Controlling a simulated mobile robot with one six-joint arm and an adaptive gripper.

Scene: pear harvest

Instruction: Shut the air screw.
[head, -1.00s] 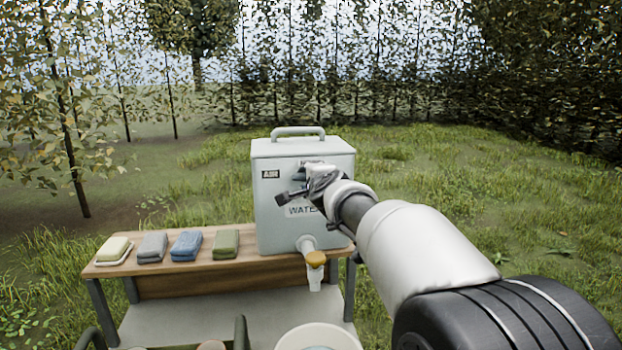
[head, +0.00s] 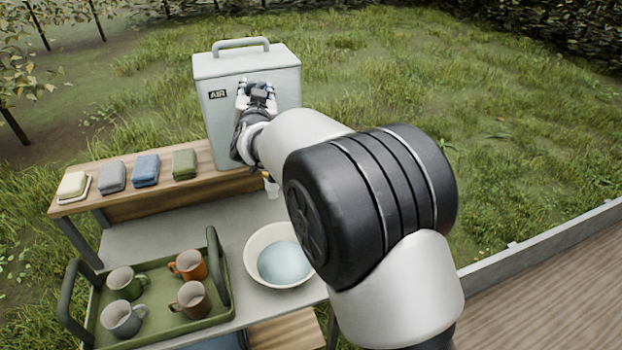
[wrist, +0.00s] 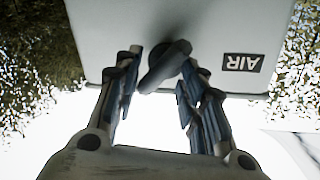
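The grey water tank (head: 285,72) stands on the wooden shelf, with a black AIR label (head: 217,94) on its front. The label also shows in the wrist view (wrist: 242,62), upside down. The dark air screw (wrist: 166,62) sticks out of the tank front beside the label, its bar-like handle slanting in the wrist view. My gripper (head: 256,95) is at the tank front, right of the label. In the wrist view its fingers (wrist: 160,75) are open on either side of the screw handle, with gaps showing. In the head view the screw is mostly hidden by my gripper.
Several folded cloths (head: 146,169) lie on the shelf (head: 150,205) left of the tank. Below are a green tray (head: 170,325) with several mugs and a white basin (head: 258,243) of water. The tap is mostly hidden behind my arm. Grass surrounds the stand.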

